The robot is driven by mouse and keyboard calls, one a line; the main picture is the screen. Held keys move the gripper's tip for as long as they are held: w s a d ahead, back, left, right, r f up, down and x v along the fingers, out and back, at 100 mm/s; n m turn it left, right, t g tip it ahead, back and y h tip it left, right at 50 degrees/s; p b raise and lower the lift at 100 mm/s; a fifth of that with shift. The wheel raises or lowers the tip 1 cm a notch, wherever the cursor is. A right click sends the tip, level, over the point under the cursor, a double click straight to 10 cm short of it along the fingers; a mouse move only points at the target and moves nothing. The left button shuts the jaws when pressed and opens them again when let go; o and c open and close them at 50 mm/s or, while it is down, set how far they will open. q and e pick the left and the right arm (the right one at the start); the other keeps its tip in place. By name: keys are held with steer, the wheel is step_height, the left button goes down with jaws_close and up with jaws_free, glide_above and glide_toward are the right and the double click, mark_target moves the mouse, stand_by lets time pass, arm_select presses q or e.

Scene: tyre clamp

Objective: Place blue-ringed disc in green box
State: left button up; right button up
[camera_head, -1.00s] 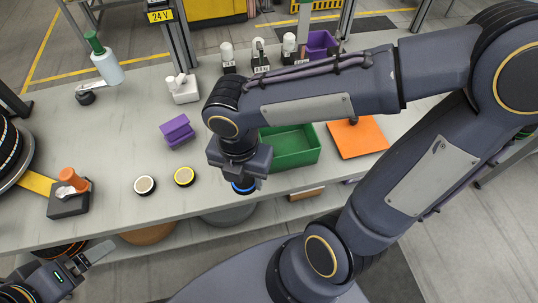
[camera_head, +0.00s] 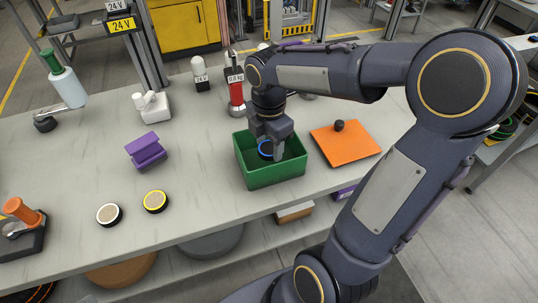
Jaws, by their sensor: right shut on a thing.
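My left gripper is out of the picture.
A yellow-ringed disc (camera_head: 155,201) and a pale-ringed disc (camera_head: 109,215) lie left of the box. A purple block (camera_head: 146,151) stands behind them. An orange plate (camera_head: 345,144) with a black knob lies right of the box.

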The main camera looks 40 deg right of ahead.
mark_target(269, 148)
steer(key=shift+f, duration=2)
steer(key=shift+f+b, duration=0.15)
steer(key=shift+b, duration=0.15)
steer(key=o, duration=1)
steer(key=shift+c, duration=0.2)
